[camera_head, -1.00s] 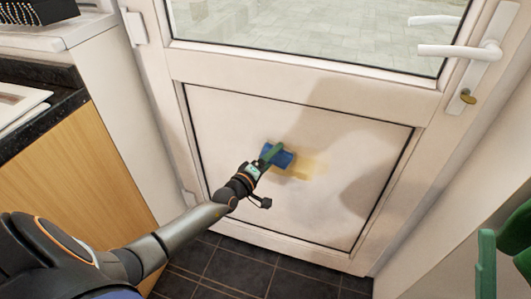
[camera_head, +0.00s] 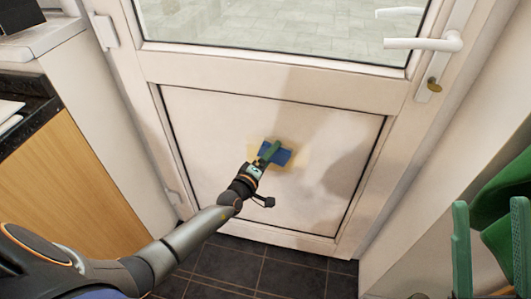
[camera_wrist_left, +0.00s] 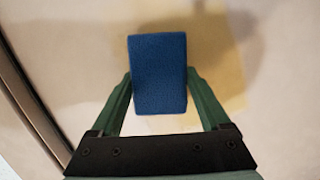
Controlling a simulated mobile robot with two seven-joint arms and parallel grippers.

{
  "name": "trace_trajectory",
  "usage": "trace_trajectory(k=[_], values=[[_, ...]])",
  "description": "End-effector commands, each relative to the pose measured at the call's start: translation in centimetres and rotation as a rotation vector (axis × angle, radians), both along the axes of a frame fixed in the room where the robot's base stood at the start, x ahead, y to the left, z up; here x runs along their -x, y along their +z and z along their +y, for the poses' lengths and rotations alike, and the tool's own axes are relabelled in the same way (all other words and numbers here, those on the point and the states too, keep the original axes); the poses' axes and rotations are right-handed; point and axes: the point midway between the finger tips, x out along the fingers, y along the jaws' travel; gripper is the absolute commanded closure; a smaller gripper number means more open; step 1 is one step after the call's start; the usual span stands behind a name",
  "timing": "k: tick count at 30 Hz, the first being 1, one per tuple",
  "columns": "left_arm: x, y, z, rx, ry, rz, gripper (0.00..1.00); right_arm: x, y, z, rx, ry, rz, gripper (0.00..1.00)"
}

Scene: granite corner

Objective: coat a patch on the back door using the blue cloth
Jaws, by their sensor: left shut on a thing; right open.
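The blue cloth (camera_head: 275,154) is a small blue block-like pad against the lower panel of the white back door (camera_head: 215,125). My left gripper (camera_head: 268,154) is shut on it, and it also shows between the green fingers in the left wrist view (camera_wrist_left: 158,75). A yellowish patch (camera_head: 293,158) shows on the panel around the cloth, on both sides of it. In the left wrist view the patch (camera_wrist_left: 232,85) lies to the right of and behind the cloth. My right gripper (camera_head: 491,245) is open and empty at the lower right, partly cut off by the frame.
The door has a glass pane above and a white handle (camera_head: 425,43) with a key at the upper right. A wooden cabinet (camera_head: 65,190) with a dark granite top stands at the left. Dark floor tiles (camera_head: 235,265) lie below. A shadow falls across the panel.

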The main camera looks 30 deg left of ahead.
Motion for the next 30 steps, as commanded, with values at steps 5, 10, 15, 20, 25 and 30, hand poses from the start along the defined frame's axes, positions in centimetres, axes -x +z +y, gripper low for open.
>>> trace_trajectory(k=[5, 10, 15, 20, 25, 30], values=[[-0.5, 0.2, -1.6, 0.001, -0.001, -0.001, 1.0, 0.0, 0.6, 0.0, 0.0, 0.0, 0.0, 0.45], [-0.7, 0.1, -2.3, -0.001, 0.0, -0.001, 1.0, 0.0, 0.6, 0.0, 0.0, 0.0, 0.0, 0.45], [-0.8, 0.2, -3.1, 0.0, -0.001, -0.001, 1.0, 0.0, 0.9, 0.0, 0.0, 0.0, 0.0, 0.45], [-1.1, 0.2, -4.5, 0.001, -0.001, -0.001, 1.0, 0.0, 1.3, 0.0, 0.0, 0.0, 0.0, 0.45], [-1.4, 0.1, -5.7, 0.001, 0.0, -0.001, 1.0, 0.0, 1.5, 0.0, 0.0, 0.0, 0.0, 0.45], [-1.5, 0.1, -6.2, 0.0, 0.0, -0.001, 1.0, 0.0, 1.5, 0.0, 0.0, 0.0, 0.0, 0.45]])
